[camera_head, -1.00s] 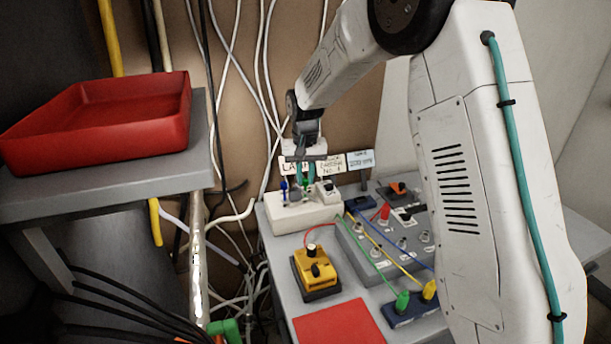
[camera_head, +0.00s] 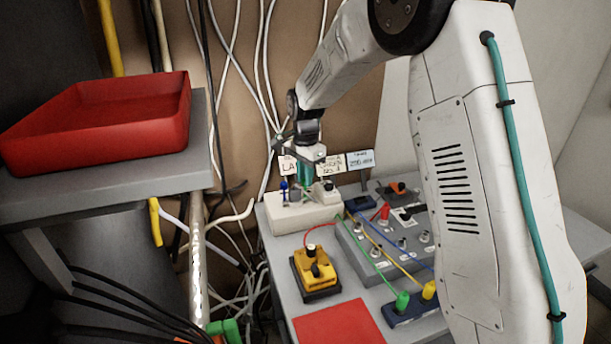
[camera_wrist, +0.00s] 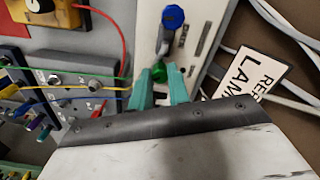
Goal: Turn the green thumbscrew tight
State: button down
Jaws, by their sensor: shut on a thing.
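The white terminal box (camera_head: 300,216) stands at the back of the grey bench, and it shows in the wrist view (camera_wrist: 205,30). My gripper (camera_head: 305,186) points down at its top; its teal fingers (camera_wrist: 160,80) are close together in the wrist view. They are shut on the green thumbscrew (camera_wrist: 158,73), which shows only as a small patch between the fingertips. In the head view the fingers largely hide it. A blue thumbscrew (camera_head: 284,184) stands to its left on the same box and shows clear of the fingers in the wrist view (camera_wrist: 172,17).
White label cards (camera_head: 360,160) stand behind the box. A yellow device (camera_head: 315,268) and a grey socket panel (camera_head: 385,245) sit in front, with coloured wires running between. A red mat (camera_head: 340,325) lies at the front. A red tray (camera_head: 100,120) is on the left shelf.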

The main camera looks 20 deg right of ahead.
jog(key=shift+m, duration=2)
jog(key=c, duration=1.3)
grip_release()
jog(key=shift+r, duration=0.1)
notch_tip(320, 180, up, 8)
jog(key=shift+f, duration=0.2)
